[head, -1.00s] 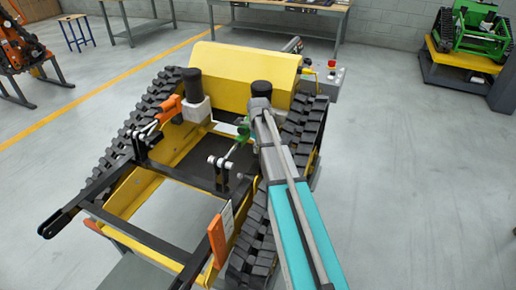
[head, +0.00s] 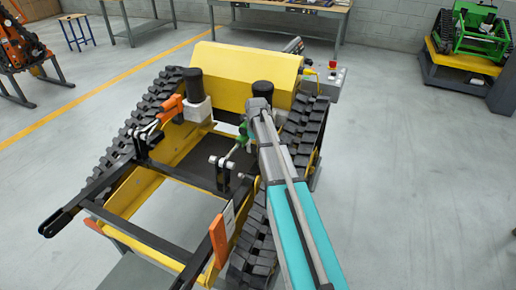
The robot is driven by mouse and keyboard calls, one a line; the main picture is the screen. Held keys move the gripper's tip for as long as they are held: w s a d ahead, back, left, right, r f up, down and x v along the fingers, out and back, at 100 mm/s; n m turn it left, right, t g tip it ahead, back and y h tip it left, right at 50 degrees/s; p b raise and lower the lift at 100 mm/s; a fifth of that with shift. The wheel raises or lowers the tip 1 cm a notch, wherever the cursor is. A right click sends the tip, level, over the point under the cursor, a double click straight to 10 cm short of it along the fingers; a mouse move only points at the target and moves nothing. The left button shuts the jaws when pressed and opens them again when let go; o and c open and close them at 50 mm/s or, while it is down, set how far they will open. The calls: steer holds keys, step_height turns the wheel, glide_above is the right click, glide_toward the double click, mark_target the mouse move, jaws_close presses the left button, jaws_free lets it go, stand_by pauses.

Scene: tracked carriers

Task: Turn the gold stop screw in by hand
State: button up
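The yellow tracked carrier (head: 247,68) stands in the middle of the head view. My arm reaches in from the bottom right, over its right track, to the inside of the frame. The end of my arm is beside a green part (head: 242,136) and just below a black cylinder on the right. My gripper's fingers are hidden or too small to make out, so I cannot tell whether they are open or shut. I cannot make out a gold stop screw; it may be hidden behind my arm or too small to see.
An orange lever (head: 170,108) sits on the left of the frame, with black bars (head: 140,232) in front. A control box with a red button (head: 332,80) stands at the back right. A workbench (head: 290,8) is behind.

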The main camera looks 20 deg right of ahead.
steer(key=shift+s+d+f+g, duration=0.2)
steer(key=shift+s+d+g, duration=0.1)
steer(key=shift+s+d, duration=0.55)
steer(key=n, duration=0.3)
steer(key=shift+s+d+f+n, duration=0.1)
steer(key=shift+s+d+n, duration=0.1)
steer(key=shift+n, duration=0.1)
steer(key=n, duration=0.4)
steer(key=shift+a, duration=0.25)
steer(key=shift+d+n, duration=0.1)
steer(key=shift+n, duration=0.6)
steer(key=shift+w, duration=0.4)
steer(key=shift+n, duration=0.3)
steer(key=shift+w, duration=0.1)
steer(key=n, duration=0.9)
steer(key=shift+w+r+n, duration=0.1)
steer(key=shift+r+n, duration=0.1)
steer(key=shift+n, duration=0.1)
